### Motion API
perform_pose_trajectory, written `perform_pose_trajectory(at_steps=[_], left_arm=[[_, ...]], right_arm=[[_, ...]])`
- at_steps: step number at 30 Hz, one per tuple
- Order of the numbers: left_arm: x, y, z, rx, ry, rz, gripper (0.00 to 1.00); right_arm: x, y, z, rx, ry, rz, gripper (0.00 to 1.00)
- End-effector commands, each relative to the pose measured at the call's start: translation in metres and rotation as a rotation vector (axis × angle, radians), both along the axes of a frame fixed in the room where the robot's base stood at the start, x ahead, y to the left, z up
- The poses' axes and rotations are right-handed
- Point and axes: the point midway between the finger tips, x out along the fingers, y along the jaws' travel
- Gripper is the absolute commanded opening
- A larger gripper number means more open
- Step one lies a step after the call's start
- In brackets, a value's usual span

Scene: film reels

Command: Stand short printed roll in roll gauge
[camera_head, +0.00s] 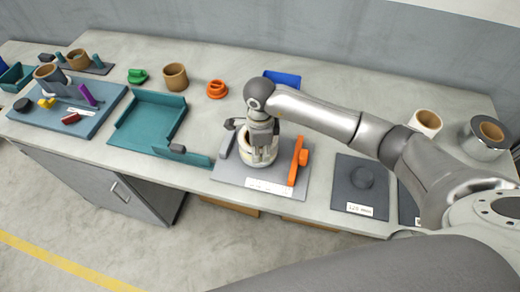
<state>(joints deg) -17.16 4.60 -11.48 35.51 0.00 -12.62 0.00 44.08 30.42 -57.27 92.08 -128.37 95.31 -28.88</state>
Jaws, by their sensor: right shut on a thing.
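My right gripper (261,146) points down over the roll gauge and is shut on a pale roll with a brown core, the short printed roll (258,160). The roll is upright on or just above the grey base plate of the roll gauge (240,176); contact is hard to tell. A grey stop (225,146) stands to its left and an orange jaw (298,160) to its right, with a gap to the orange jaw. The fingers hide part of the roll's top. My left gripper is not in view.
A teal tray (122,135) and a blue board (95,122) with small parts lie to the left. A brown roll (175,77) and an orange piece (217,89) stand behind. A dark plate (352,195) lies to the right. White (426,122) and silver (486,138) rolls stand farther right.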

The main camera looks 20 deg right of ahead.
Motion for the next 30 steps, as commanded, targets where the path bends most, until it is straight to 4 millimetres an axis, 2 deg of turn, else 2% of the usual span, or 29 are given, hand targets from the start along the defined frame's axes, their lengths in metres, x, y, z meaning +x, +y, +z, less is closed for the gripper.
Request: perform_pose_trajectory(at_steps=[16, 17, 18, 26, 30], left_arm=[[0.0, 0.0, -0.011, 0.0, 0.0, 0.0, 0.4], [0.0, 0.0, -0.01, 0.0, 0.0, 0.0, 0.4], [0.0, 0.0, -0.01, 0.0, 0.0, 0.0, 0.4], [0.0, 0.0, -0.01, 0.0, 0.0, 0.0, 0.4], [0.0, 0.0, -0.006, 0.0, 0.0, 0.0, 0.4]], right_arm=[[0.001, 0.0, -0.01, 0.001, -0.003, 0.0, 0.0], [0.001, 0.0, -0.009, 0.001, -0.003, 0.0, 0.29], [0.001, 0.0, -0.009, 0.001, -0.003, 0.0, 0.34], [0.0, 0.0, -0.011, -0.001, 0.001, 0.0, 0.35], [0.0, 0.0, -0.005, 0.0, 0.0, 0.0, 0.35]])
